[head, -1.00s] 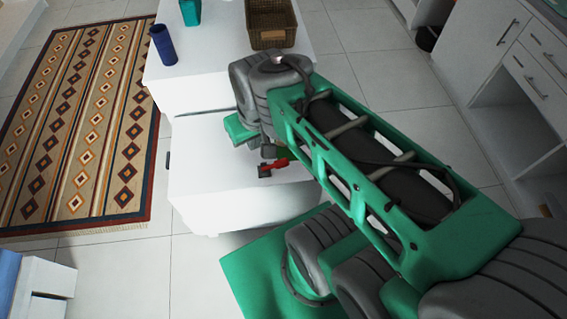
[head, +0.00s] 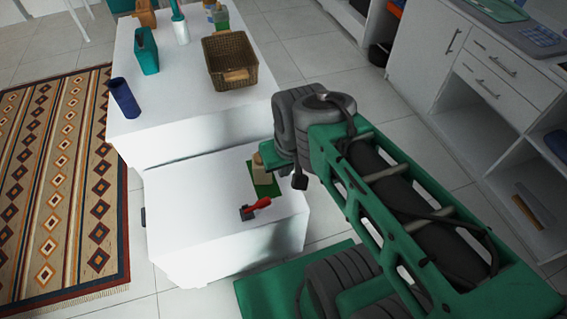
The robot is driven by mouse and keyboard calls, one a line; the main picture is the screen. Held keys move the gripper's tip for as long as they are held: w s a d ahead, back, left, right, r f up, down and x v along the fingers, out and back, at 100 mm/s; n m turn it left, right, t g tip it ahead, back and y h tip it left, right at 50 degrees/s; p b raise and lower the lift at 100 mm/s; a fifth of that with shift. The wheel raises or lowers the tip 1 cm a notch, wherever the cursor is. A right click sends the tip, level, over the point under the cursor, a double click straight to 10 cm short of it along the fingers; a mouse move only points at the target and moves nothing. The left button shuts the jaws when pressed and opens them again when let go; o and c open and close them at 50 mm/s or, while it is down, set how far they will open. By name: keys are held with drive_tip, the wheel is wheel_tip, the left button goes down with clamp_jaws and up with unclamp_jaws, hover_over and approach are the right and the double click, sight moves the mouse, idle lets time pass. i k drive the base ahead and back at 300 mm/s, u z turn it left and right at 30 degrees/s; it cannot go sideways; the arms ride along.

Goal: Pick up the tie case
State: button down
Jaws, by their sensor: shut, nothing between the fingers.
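A dark blue upright cylinder (head: 124,98) stands at the near left edge of the white upper top. It looks most like the tie case, but I cannot be sure. A teal upright case (head: 146,51) stands behind it. My arm comes in from the lower right, and its wrist is over the right side of the lower white surface, well right of the cylinder and apart from it. My gripper's fingers are hidden behind the wrist, so I cannot see what they do.
A wicker basket (head: 231,84) stands on the upper top, with bottles behind it. On the lower white surface (head: 190,215) lie a red-handled item (head: 256,208) and a beige item (head: 261,168) on a green patch. A patterned rug (head: 62,180) lies left.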

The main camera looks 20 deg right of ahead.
sight(260, 177)
drive_tip(key=u, duration=3.8)
drive_tip(key=k, duration=0.6)
drive_tip(key=z, duration=1.15)
